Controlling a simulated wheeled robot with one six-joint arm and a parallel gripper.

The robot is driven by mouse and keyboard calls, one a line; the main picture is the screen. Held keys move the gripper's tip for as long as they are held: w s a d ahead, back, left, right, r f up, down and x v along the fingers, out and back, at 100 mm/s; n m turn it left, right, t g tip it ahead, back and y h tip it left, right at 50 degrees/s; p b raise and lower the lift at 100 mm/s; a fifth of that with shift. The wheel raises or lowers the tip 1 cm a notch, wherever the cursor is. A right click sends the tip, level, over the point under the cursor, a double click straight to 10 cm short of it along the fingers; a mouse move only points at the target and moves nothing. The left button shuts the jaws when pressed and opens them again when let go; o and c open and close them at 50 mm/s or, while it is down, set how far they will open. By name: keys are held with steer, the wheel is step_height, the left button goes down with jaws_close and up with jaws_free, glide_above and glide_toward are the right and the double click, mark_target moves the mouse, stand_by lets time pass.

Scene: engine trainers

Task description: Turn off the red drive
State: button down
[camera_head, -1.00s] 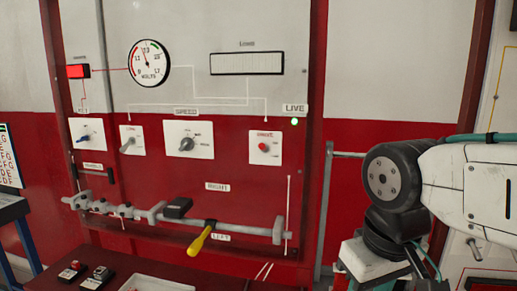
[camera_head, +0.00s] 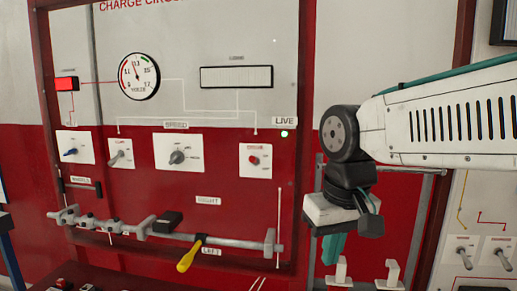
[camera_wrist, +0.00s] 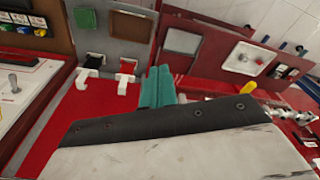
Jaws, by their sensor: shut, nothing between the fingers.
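A red-and-white wall board (camera_head: 225,215) carries several white switch plates. The right plate (camera_head: 246,171) has a small red knob (camera_head: 253,160) under a label too blurred to read. A green lamp (camera_head: 284,134) beside the word LIVE is lit above it. In the wrist view, a white plate with a red knob (camera_wrist: 259,61) shows at upper right. My gripper (camera_head: 333,248) hangs right of the board, apart from it, with its teal fingers together and empty. The fingers also show in the wrist view (camera_wrist: 157,87).
A grey bar (camera_head: 230,240) with a yellow-handled tool (camera_head: 191,255) sticks out along the board's lower part. White hooks (camera_head: 342,271) stand beneath my gripper. Another panel with toggle switches (camera_head: 482,250) is at right. Red wall lies open between board and gripper.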

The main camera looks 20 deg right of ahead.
steer(key=w+r+m+t, duration=0.3)
steer(key=w+r+m, duration=0.1)
steer(key=w+r, duration=1.25)
steer(key=m+t, duration=0.2)
steer(key=m, duration=0.2)
glide_toward(267, 131)
steer(key=s+a, duration=0.1)
steer(key=s, duration=0.3)
steer(key=shift+a+r+y, duration=0.15)
steer(key=shift+y, duration=0.15)
steer(key=x, duration=0.9)
steer(key=shift+w+f, duration=0.25)
steer(key=shift+f, duration=0.05)
steer(key=a+f, duration=0.2)
steer(key=f, duration=0.1)
steer(key=shift+f, duration=0.2)
steer(key=shift+a+f, duration=0.1)
steer(key=shift+a, duration=0.1)
